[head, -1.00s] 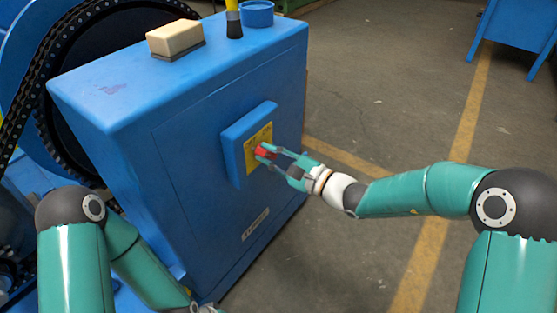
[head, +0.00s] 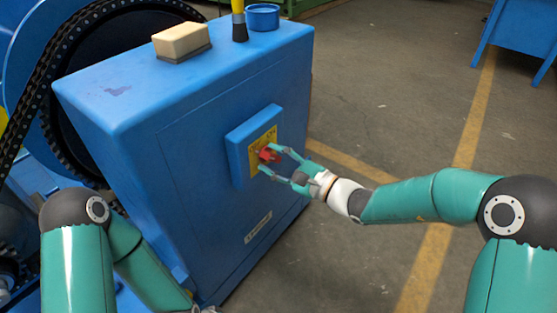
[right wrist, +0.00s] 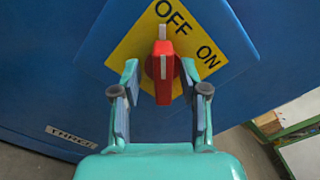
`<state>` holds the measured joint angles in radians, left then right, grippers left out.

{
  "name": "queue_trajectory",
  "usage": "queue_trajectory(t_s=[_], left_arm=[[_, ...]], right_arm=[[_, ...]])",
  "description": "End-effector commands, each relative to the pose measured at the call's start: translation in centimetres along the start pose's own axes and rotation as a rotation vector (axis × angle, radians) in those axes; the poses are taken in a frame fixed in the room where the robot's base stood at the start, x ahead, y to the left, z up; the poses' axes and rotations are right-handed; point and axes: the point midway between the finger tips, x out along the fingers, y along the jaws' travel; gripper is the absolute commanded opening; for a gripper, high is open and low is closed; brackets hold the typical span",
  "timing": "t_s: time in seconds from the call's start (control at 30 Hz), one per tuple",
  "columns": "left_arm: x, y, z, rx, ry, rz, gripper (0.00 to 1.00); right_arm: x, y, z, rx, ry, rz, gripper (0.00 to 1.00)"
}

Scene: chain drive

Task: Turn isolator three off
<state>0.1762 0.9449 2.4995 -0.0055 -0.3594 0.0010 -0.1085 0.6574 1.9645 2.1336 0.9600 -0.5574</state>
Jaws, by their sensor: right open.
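The isolator is a blue box (head: 238,153) on the side of the blue cabinet, with a yellow plate (right wrist: 127,50) marked OFF and ON. Its red handle (right wrist: 163,78) stands upright in the right wrist view, its white mark towards OFF; ON is off to the right. The handle also shows in the head view (head: 268,154). A label (right wrist: 71,135) on the cabinet seems to read THREE. My right gripper (right wrist: 160,68) is open, its fingers apart on either side of the handle, with gaps visible. My left gripper is out of view.
A pale block (head: 181,41), a blue dish (head: 262,16) and a brush (head: 239,25) are on the cabinet top. A chain (head: 40,75) runs around a wheel at left. Open floor lies right of the cabinet, with a blue stand (head: 515,35) behind.

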Motion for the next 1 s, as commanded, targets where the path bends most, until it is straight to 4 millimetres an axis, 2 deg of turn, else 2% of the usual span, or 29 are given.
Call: queue_trajectory(t_s=[0.17,0.4,0.6,0.77,1.0], left_arm=[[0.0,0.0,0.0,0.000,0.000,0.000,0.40],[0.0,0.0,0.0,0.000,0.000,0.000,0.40],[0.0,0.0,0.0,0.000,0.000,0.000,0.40],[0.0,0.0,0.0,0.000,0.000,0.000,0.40],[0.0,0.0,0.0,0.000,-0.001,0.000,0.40]], right_arm=[[-2.2,-0.1,-0.1,0.000,0.002,-0.003,0.44],[-7.1,0.0,-0.1,0.001,0.004,-0.002,0.44],[-10.4,0.1,-0.1,0.000,0.003,0.000,0.44],[-11.6,0.2,-0.1,0.001,0.001,0.002,0.44],[-11.7,0.3,0.0,0.000,0.000,0.003,0.44]])
